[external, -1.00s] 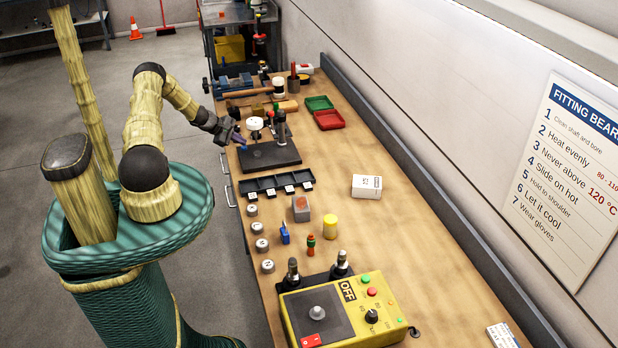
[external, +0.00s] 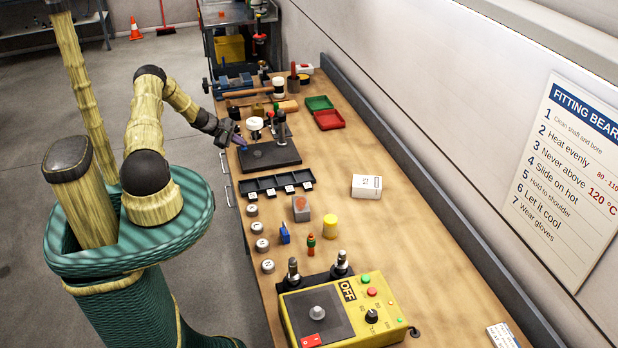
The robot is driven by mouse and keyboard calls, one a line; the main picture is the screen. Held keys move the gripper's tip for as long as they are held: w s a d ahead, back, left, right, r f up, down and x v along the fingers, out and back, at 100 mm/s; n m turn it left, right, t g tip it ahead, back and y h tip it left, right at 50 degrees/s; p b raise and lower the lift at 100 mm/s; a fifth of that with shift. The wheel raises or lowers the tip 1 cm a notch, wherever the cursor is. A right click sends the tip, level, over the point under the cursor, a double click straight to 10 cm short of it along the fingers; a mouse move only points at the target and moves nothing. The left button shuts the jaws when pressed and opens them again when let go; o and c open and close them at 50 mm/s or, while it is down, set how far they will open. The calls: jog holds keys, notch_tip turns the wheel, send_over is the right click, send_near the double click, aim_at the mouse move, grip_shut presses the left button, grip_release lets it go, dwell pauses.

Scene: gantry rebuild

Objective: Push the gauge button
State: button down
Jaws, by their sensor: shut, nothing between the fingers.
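The gauge (external: 254,123) is a small round white-faced dial held on a post stand (external: 281,132). The stand rises from a dark flat base plate (external: 283,157) on the bench. The gauge's button is too small to make out. My gripper (external: 241,143) is shut and empty, with bluish-purple fingers pointing down and right. In the picture it is just left of and below the gauge, by the left edge of the base plate. I cannot tell whether it touches anything.
A black compartment tray (external: 270,187) lies nearer on the wooden bench (external: 400,230). A vise (external: 232,86) and a mallet (external: 250,91) are beyond the gauge. Green (external: 319,103) and red (external: 330,120) trays lie to the right. The bench's middle right is mostly clear.

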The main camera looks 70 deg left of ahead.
jog(key=shift+r, duration=0.45)
notch_tip(320, 180, up, 6)
jog(key=shift+f+p, duration=0.1)
jog(key=shift+p, duration=1.1)
